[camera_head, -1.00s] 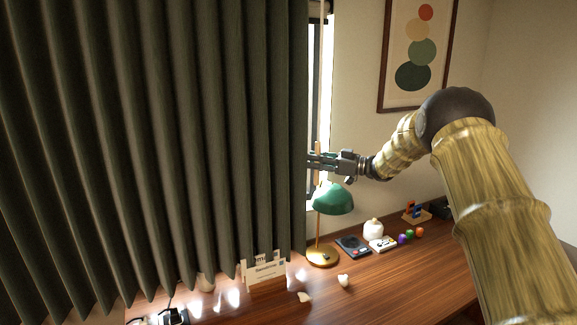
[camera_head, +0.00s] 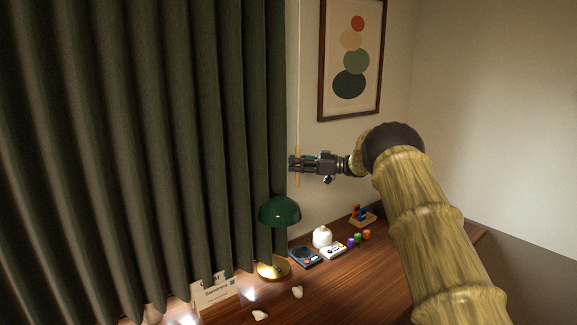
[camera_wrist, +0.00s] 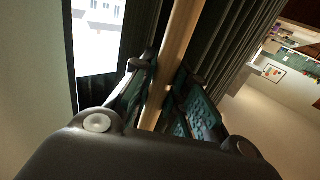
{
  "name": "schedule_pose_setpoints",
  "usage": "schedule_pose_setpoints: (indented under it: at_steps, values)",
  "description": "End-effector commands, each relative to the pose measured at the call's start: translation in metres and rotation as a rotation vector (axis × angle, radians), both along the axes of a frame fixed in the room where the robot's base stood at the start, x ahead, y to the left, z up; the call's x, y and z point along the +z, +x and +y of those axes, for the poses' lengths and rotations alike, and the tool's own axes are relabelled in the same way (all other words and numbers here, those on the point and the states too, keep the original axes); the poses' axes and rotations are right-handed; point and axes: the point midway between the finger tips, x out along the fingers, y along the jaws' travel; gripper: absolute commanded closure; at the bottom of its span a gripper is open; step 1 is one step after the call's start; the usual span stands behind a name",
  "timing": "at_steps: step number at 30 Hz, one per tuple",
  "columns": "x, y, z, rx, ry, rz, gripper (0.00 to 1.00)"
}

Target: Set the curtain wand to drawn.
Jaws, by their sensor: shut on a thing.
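The curtain wand (camera_head: 297,150) is a thin upright rod with a tan wooden grip, hanging at the right edge of the dark curtain (camera_head: 150,120). My gripper (camera_head: 297,163) is shut on the wooden grip. In the wrist view the wand (camera_wrist: 178,45) runs between the two dark finger pads of my gripper (camera_wrist: 160,95). In the head view the curtain spreads in folds across the left half, and no window shows at its right edge. The wrist view shows a bright strip of window (camera_wrist: 97,35) beside the curtain.
A green desk lamp (camera_head: 279,211) stands below my gripper on the wooden desk (camera_head: 350,285). A card sign (camera_head: 214,292), a small dark device (camera_head: 303,256), a white jar (camera_head: 322,237) and small coloured pieces lie there. A framed picture (camera_head: 350,60) hangs behind my arm.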

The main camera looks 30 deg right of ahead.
Motion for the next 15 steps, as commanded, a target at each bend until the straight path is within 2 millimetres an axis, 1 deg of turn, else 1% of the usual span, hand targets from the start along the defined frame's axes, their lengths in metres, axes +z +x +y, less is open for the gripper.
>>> schedule_pose_setpoints:
  at_steps: [1, 6, 7, 10, 11, 15]
  values:
    - [0.0121, 0.0007, -0.0068, -0.013, 0.003, -0.015, 1.0]
    - [0.0129, 0.0006, -0.0084, -0.016, 0.003, -0.016, 1.0]
    - [0.0129, 0.0007, -0.0086, -0.016, 0.003, -0.016, 0.82]
    - [0.0114, 0.0013, -0.0069, -0.014, 0.001, -0.014, 0.64]
    - [0.0106, 0.0016, -0.0056, -0.013, 0.001, -0.013, 0.61]
    - [0.0078, 0.0037, 0.0007, -0.005, 0.001, -0.01, 0.61]
